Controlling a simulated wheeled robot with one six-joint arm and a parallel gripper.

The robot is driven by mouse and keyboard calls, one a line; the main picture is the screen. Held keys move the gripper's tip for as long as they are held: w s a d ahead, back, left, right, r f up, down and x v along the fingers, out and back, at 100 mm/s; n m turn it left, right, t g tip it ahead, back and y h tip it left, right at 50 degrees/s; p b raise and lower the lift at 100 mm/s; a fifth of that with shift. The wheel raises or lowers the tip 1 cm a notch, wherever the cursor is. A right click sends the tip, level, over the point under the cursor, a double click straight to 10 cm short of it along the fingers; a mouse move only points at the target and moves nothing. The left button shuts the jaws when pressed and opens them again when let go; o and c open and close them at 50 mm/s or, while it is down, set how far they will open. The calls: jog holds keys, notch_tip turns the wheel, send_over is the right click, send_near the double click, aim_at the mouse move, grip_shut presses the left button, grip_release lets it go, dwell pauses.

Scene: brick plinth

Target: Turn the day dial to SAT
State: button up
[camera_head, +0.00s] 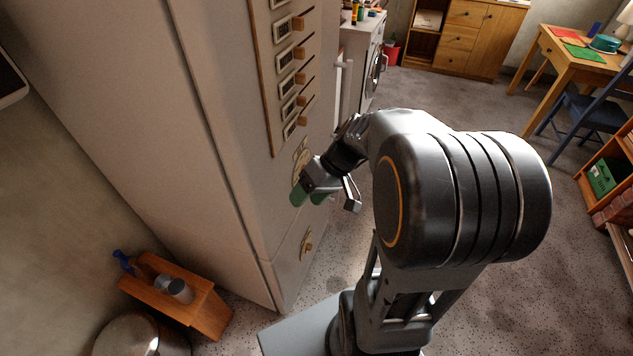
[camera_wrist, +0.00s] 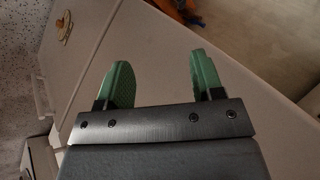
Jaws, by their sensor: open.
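Two round pale dials sit on the narrow front face of the tall white cabinet. The upper dial (camera_head: 301,153) is partly hidden behind my gripper (camera_head: 309,197). The lower dial (camera_head: 307,243) shows a small wooden knob at its middle. The lettering is too small to read, so I cannot tell which is the day dial or where it points. One dial also shows in the wrist view (camera_wrist: 63,26), at the upper left and away from the fingers. My gripper's green-padded fingers (camera_wrist: 163,75) are apart with nothing between them, close to the cabinet.
A wooden panel (camera_head: 268,76) with several labelled windows and wooden knobs is above the dials on the cabinet (camera_head: 188,190). A small wooden crate (camera_head: 190,312) with cans and a blue bottle stands at the cabinet's lower left.

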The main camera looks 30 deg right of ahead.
jog(key=w+d+f+t+y+b, duration=0.35)
jog(key=d+f+t, duration=0.25)
jog(key=d, duration=0.3)
jog(key=w+d+f+t+y+b, duration=0.2)
jog(key=w+d+f+t+b, duration=0.3)
jog(key=d, duration=0.4)
jog(key=w+a+f+t+p, duration=0.1)
jog(key=w+a+p, duration=0.2)
jog(key=w+a, duration=0.6)
jog(key=shift+a, duration=0.2)
jog(key=shift+f, duration=0.1)
jog(key=c, duration=0.9)
jog(key=shift+f+m+b, duration=0.1)
jog(key=shift+m+b, duration=0.2)
jog(key=shift+b, duration=0.05)
